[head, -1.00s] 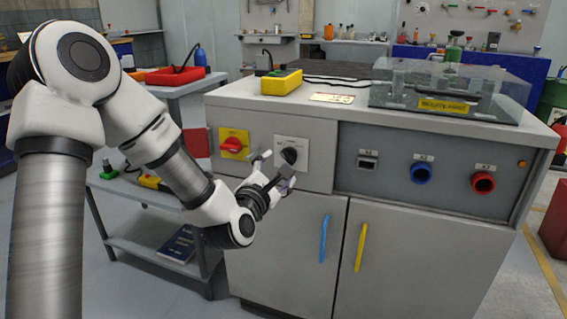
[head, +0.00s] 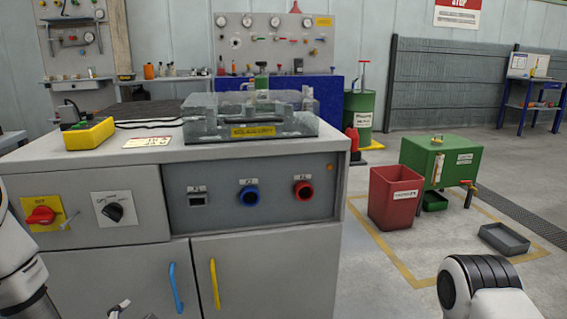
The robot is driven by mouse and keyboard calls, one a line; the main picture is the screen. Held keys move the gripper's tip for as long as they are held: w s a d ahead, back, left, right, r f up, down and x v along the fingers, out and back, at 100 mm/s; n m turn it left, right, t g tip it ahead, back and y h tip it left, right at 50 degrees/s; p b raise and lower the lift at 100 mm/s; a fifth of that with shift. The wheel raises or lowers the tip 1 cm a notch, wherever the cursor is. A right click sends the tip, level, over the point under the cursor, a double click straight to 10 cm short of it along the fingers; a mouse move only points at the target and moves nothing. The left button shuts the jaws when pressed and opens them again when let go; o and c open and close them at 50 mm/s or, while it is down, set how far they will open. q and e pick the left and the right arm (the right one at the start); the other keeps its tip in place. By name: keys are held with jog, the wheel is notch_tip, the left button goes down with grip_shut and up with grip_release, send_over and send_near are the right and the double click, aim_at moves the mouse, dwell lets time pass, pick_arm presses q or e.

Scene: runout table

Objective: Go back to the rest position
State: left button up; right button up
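My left arm comes in at the lower left edge. Only the tips of my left gripper (head: 132,311) show at the bottom edge, low in front of the cabinet doors and apart from the knobs; most of it is cut off, so its opening is unclear. A rounded white and black part of my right arm shows at the bottom right; the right gripper is out of frame. The grey cabinet (head: 110,260) carries a black selector knob (head: 115,212) on a white plate and a red rotary switch (head: 40,215) on a yellow plate.
A clear-lidded case (head: 250,118) and a yellow box (head: 89,134) stand on the cabinet top. To the right are a red bin (head: 396,198), a green tank (head: 440,165) and a grey tray (head: 504,239). Floor between is clear.

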pick_arm(q)
jog(key=s+d+f+m+g+h, duration=0.1)
jog(key=s+d+f+m+g, duration=0.25)
jog(key=s+f, duration=0.5)
jog(key=s+d+f+m+g+h, duration=0.1)
jog(key=s+d+f+m+g, duration=0.3)
jog(key=f, duration=0.7)
jog(key=s+f+m+g, duration=0.3)
jog(key=s+m, duration=0.5)
jog(key=m, duration=0.1)
jog(key=s+f+m+g, duration=0.2)
jog(key=s+m+g, duration=0.1)
jog(key=s+m, duration=0.5)
notch_tip(320, 180, up, 35)
jog(key=m+p, duration=0.1)
jog(key=p, duration=3.4)
jog(key=shift+w+d, duration=0.35)
jog(key=shift+d, duration=0.05)
jog(key=shift+w+f+m+t, duration=0.1)
jog(key=shift+f+m+t, duration=0.15)
jog(key=shift+c, duration=0.4)
